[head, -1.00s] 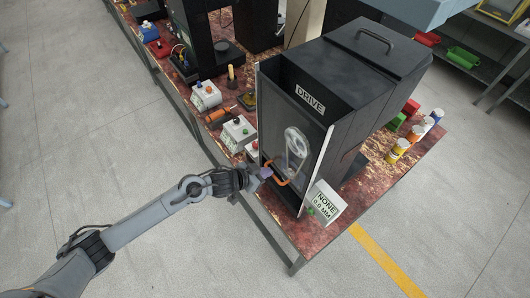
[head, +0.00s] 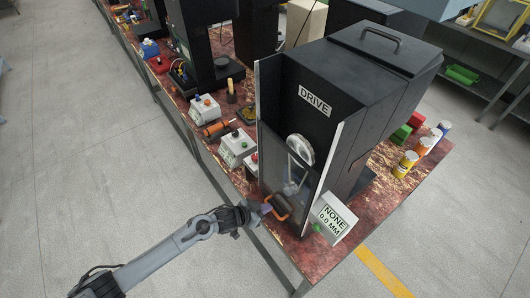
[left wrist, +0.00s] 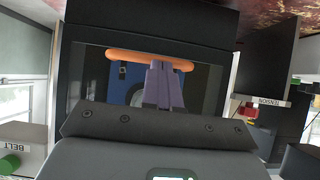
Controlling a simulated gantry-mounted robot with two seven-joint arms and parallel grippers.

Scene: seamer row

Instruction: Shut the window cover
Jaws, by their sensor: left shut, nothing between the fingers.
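The black machine labelled DRIVE (head: 315,100) has a window in its front with a see-through cover (head: 303,178). An orange handle (head: 277,207) is low on the cover. The upper part of a pale wheel (head: 300,149) shows above the cover. My left gripper (head: 266,208) is at the handle's left side. In the left wrist view its purple fingers (left wrist: 163,88) are shut together, and their tips overlap the orange handle (left wrist: 150,58). I cannot tell whether they touch it. My right gripper is not in view.
A white box reading NONE 0.0 MM (head: 335,217) stands right of the machine's foot. White button boxes (head: 237,147) stand along the bench to the left. Yellow and white cans (head: 406,164) stand at the right. Open floor (head: 100,180) lies in front of the bench.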

